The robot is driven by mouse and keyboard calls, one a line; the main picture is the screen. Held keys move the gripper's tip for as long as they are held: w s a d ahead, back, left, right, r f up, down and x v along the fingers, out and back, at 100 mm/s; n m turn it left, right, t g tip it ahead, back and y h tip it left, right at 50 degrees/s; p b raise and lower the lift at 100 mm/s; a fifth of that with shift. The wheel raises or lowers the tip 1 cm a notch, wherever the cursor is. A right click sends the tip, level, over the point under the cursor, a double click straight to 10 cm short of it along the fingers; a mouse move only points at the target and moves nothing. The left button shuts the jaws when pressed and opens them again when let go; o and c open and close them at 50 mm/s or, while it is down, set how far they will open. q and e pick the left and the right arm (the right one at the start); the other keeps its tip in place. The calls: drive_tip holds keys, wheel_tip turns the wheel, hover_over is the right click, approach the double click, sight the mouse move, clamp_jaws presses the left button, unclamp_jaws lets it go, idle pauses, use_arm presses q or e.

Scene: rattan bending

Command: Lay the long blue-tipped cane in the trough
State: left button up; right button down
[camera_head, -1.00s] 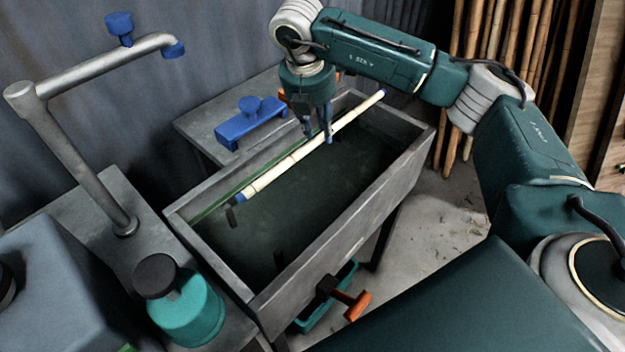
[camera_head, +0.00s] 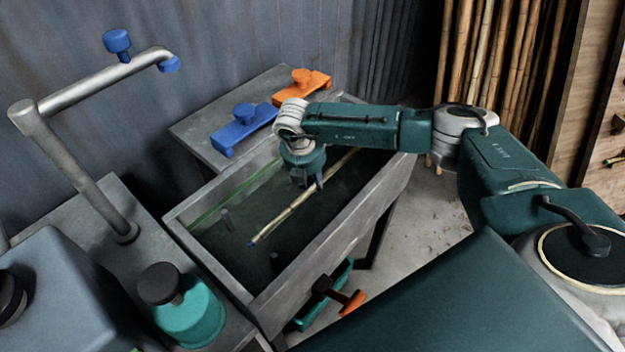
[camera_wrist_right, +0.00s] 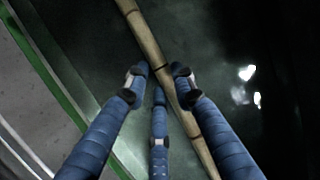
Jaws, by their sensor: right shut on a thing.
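The long cane (camera_head: 285,215) lies slanted inside the grey trough (camera_head: 330,236), below its rim. Its blue tip (camera_head: 252,244) shows at the near left end; the far end is partly hidden behind my right arm. My right gripper (camera_head: 310,183) points down into the trough and is shut on the cane near its middle. In the right wrist view the cane (camera_wrist_right: 145,38) runs between the blue fingers of the gripper (camera_wrist_right: 160,82). My left gripper is not in view.
A blue clamp (camera_head: 240,130) and an orange clamp (camera_head: 302,86) sit on the grey table behind the trough. A bent pipe (camera_head: 75,165) with blue knobs and a teal bottle (camera_head: 188,315) stand at the left. An orange-handled tool (camera_head: 345,300) is at the trough's front.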

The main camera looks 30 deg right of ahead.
drive_tip(key=shift+f+b, duration=0.6)
drive_tip(key=c, duration=1.4)
unclamp_jaws()
drive_tip(key=shift+c, duration=0.2)
drive_tip(key=shift+r+p, duration=0.7)
drive_tip(key=shift+r, duration=0.05)
drive_tip(key=shift+a+r+b, duration=0.1)
drive_tip(key=shift+r+b, duration=0.2)
drive_tip(key=b+v, duration=0.2)
drive_tip(key=v, duration=0.9)
